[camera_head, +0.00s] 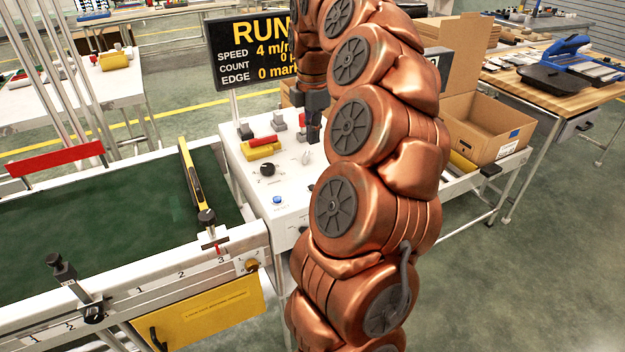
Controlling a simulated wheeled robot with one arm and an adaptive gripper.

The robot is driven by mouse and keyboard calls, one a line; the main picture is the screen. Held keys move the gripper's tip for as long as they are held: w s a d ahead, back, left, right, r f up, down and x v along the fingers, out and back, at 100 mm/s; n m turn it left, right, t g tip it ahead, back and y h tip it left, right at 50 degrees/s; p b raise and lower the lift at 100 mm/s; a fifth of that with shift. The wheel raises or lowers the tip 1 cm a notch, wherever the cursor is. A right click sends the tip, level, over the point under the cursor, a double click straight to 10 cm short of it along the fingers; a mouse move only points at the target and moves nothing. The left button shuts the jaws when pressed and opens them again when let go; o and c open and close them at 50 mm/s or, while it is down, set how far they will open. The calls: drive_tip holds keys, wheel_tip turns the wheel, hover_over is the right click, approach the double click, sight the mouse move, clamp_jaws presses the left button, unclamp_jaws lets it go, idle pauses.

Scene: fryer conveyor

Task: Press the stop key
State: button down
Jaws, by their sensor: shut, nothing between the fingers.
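The white control panel (290,215) stands at the right end of the conveyor. It bears a yellow block with a red bar on top (262,148), which may be the stop key; I can read no stop label. Grey keys (278,121) stand behind it, and a black knob (267,170) and a blue button (277,200) in front. My gripper (314,138) points down over the right back part of the panel, to the right of the red-topped block. It looks shut and empty. My copper arm hides the panel's right side, and contact with a key cannot be told.
The display sign (245,55) behind the panel reads RUN, partly hidden by my arm. The green conveyor belt (110,215) is at left, with a yellow-and-black bar (190,172) across it. An open cardboard box (485,130) stands at right.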

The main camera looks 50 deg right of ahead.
sight(312, 188)
drive_tip(key=f, duration=0.9)
drive_tip(key=f+p, duration=0.1)
drive_tip(key=f, duration=0.4)
drive_tip(key=shift+w+d, duration=0.2)
drive_tip(key=shift+w, duration=0.05)
drive_tip(key=shift+s+a+f+b, duration=0.1)
drive_tip(key=shift+f+b, duration=0.2)
drive_tip(key=shift+f, duration=0.6)
drive_tip(key=shift+s, duration=0.1)
drive_tip(key=shift+a+f, duration=0.15)
drive_tip(key=shift+r+p, duration=0.3)
drive_tip(key=shift+r, duration=0.25)
wheel_tip(312, 188, up, 14)
drive_tip(key=shift+r, duration=0.15)
